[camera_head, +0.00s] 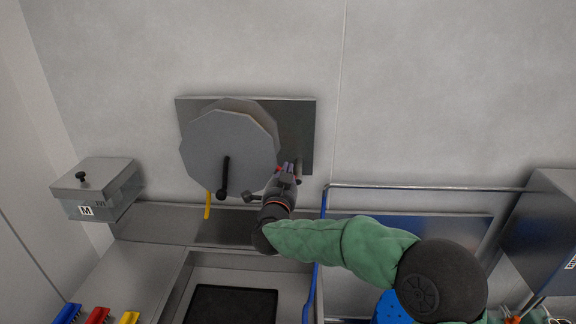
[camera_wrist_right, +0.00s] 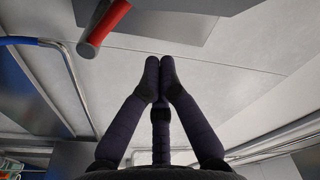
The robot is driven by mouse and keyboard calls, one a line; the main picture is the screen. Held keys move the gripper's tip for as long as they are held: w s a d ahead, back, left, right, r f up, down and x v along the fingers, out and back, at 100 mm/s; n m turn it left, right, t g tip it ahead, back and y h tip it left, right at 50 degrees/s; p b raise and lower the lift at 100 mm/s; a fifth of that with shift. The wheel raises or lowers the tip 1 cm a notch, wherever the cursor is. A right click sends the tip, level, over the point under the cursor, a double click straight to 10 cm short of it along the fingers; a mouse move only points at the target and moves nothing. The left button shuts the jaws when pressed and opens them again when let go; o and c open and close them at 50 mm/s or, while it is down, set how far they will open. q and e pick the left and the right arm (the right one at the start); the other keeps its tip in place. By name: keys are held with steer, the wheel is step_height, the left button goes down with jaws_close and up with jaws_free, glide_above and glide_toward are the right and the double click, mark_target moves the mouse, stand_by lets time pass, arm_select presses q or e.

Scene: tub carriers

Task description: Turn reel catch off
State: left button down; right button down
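The reel (camera_head: 222,150) is a grey many-sided disc with a black crank handle (camera_head: 225,175), mounted on a metal plate (camera_head: 300,115) on the wall. A yellow hose end (camera_head: 208,206) hangs below it. My right gripper (camera_head: 287,170) is at the reel's lower right edge, partly covering that area. In the right wrist view, a red-sleeved lever (camera_wrist_right: 104,24), probably the reel catch, is up and left of my fingers, apart from them. My right fingertips (camera_wrist_right: 159,66) are together with nothing visible between them. My left gripper is not in view.
A metal box with a black knob (camera_head: 97,176) is at the left. A steel counter (camera_head: 165,222) lies below, with a dark mat (camera_head: 232,305). The wall above is clear.

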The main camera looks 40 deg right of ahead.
steer(key=s+a+f+m+g+h+b, duration=0.1)
steer(key=s+a+f+h+b, duration=0.1)
steer(key=a+f+h+b, duration=0.45)
steer(key=w+f+x, duration=0.1)
steer(key=x, duration=0.9)
steer(key=shift+w+d, duration=0.2)
steer(key=shift+w, duration=0.1)
steer(key=shift+y, duration=0.25)
